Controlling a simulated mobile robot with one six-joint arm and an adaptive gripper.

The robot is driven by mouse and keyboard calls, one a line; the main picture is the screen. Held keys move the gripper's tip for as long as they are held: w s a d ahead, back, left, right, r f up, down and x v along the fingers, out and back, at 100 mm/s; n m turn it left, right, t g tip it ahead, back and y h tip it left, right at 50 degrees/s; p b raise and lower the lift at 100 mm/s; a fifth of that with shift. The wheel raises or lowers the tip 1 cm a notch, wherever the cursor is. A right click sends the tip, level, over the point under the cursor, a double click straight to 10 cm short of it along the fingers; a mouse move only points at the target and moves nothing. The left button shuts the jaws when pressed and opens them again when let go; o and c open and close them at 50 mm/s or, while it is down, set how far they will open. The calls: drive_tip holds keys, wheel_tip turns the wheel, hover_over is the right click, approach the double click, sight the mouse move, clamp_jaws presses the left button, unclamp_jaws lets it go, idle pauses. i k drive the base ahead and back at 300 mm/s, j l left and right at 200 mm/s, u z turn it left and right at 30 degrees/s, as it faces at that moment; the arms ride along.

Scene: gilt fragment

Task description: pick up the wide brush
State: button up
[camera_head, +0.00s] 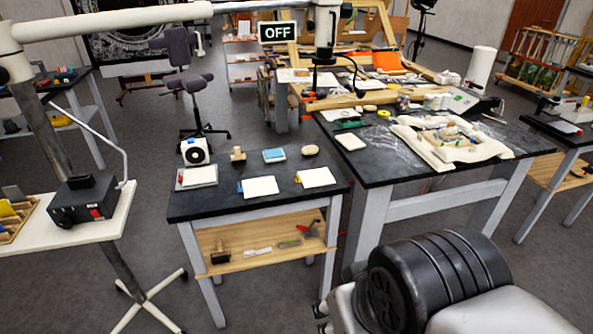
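A small tan wooden piece with an upright stub (238,155), perhaps the wide brush, stands at the back of the small dark-topped table (225,205). On that table's lower wooden shelf (240,236), a dark block with a light upper part (220,256) could also be a brush. At this size I cannot tell which one is the wide brush. Both appear free, with nothing holding them. I cannot make out my gripper in this view, so its position relative to them is not shown.
White pads (260,187) and a white round-faced device (195,151) share the small table. A larger cluttered workbench (380,175) adjoins it at right. A boom stand (110,22) reaches overhead. A black ribbed cylinder (430,278) fills the lower right.

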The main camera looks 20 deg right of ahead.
sight(237, 158)
drive_tip(key=i+l+u, duration=0.15)
drive_tip(key=i, duration=0.35)
drive_tip(key=i+l+u, duration=0.15)
drive_tip(key=i, duration=0.3)
drive_tip(key=i+l+u, duration=0.15)
drive_tip(key=i, duration=0.35)
drive_tip(key=i+l+u, duration=0.15)
drive_tip(key=i+l, duration=0.25)
